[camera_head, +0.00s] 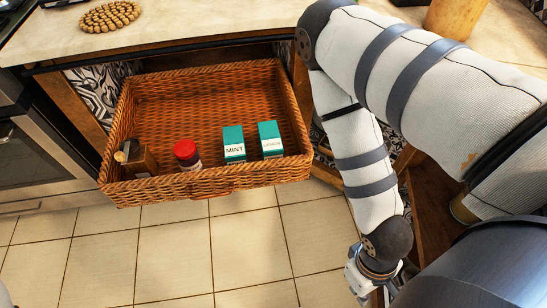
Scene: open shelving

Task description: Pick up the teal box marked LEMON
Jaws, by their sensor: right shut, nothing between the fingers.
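The teal box marked LEMON (270,139) stands in the wicker basket (205,186), near its front right corner. A similar teal box marked MINT (233,144) stands just to its left. My right arm comes in from the right and hangs down to the right of the basket. My right gripper (352,279) is low at the bottom of the view, outside the basket and well apart from the LEMON box. It is shut and empty, partly cut off by my arm. My left gripper does not show.
In the basket, a red-capped jar (186,153) and a dark brown bottle or box (136,157) stand left of the teal boxes. The rear of the basket is empty. A countertop (190,30) with a beaded trivet (110,16) lies behind and above. An oven (35,150) is at left.

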